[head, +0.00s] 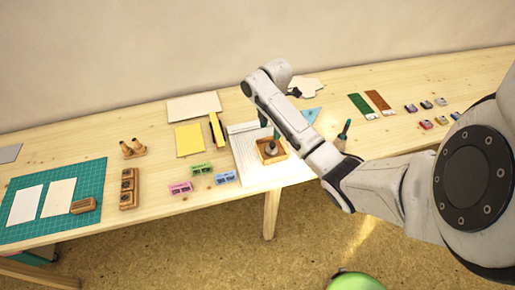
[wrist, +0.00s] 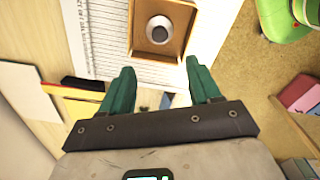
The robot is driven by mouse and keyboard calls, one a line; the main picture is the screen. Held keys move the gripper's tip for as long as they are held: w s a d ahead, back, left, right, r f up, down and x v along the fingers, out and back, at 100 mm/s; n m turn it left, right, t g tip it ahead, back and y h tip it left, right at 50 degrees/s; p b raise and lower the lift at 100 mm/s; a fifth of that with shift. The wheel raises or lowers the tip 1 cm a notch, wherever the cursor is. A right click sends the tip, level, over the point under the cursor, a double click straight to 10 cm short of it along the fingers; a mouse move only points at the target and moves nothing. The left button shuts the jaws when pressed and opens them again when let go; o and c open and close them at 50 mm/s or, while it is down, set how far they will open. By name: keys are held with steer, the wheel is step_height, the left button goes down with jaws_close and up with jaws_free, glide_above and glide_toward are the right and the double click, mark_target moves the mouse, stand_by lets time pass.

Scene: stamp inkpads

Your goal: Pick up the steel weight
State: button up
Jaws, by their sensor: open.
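The steel weight (head: 270,149) stands in a small open wooden box (head: 286,155) on the paper sheets at the middle of the table. In the wrist view, the weight (wrist: 160,28) shows from above as a round pale body with a dark top, inside the box (wrist: 139,45). My gripper (head: 268,128) has green fingers and is above the box in the head view. In the wrist view my gripper (wrist: 160,66) is open and empty, its fingers apart, with the box beyond the fingertips. Neither finger is visibly around the weight.
A blue stamp pad (head: 225,178), a green one (head: 201,168) and a pink one (head: 180,187) lie left of the box. A yellow pad (head: 189,139) lies behind them. A green-handled tool (head: 344,134) stands right of the box. The table's front edge is close to the box.

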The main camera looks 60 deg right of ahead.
mark_target(272, 144)
steer(key=shift+s+d, duration=0.2)
steer(key=shift+d, duration=0.3)
steer(key=shift+f, duration=0.4)
step_height(272, 144, down, 10)
steer(key=shift+s+d+r+p, duration=0.1)
steer(key=shift+p, duration=0.5)
steer(key=c, duration=1)
